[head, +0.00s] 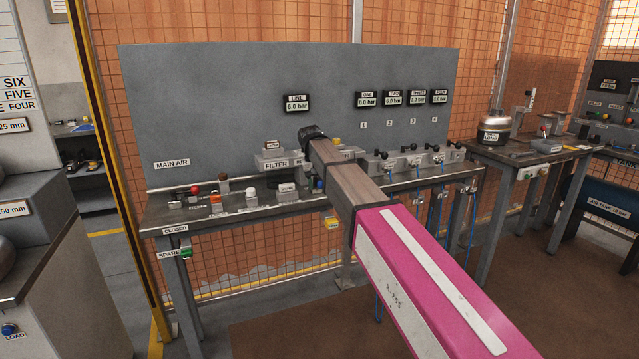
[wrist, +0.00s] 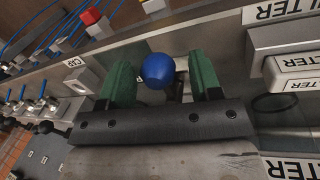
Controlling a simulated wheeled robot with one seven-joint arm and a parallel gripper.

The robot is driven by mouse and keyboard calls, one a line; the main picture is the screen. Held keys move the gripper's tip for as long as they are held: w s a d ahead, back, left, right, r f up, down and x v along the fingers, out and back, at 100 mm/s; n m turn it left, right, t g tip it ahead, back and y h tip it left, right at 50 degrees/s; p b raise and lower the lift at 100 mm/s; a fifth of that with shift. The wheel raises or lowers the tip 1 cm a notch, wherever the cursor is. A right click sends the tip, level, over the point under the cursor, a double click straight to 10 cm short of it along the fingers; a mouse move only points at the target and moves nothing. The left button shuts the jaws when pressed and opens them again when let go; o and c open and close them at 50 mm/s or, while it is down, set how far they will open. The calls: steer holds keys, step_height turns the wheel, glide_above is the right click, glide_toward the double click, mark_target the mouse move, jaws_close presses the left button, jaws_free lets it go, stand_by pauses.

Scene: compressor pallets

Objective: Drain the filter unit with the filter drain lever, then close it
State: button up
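The filter unit (head: 276,163) is a grey block labelled FILTER on the bench, left of my arm in the head view. Its labelled housing also shows at the right of the wrist view (wrist: 291,70). A round blue knob (wrist: 157,71), apparently on the filter drain lever, sits between the green fingers of my gripper (wrist: 163,80). The fingers are apart, with a gap between the knob and the right finger; the left finger is very close, and I cannot tell whether it touches. The lever's shaft is mostly hidden. In the head view my arm covers much of this spot.
The bench (head: 240,213) carries a red knob (head: 195,190), an orange block (head: 215,203) and other fittings left of the filter. A row of valves (head: 412,160) stands to the right, with blue hoses below. A grey panel (head: 220,100) rises behind; its LINE gauge (head: 296,103) reads 6.0 bar.

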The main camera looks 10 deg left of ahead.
step_height(320, 180, up, 11)
steer(key=a, duration=0.2)
steer(key=shift+s+f, duration=0.2)
steer(key=shift+s, duration=0.15)
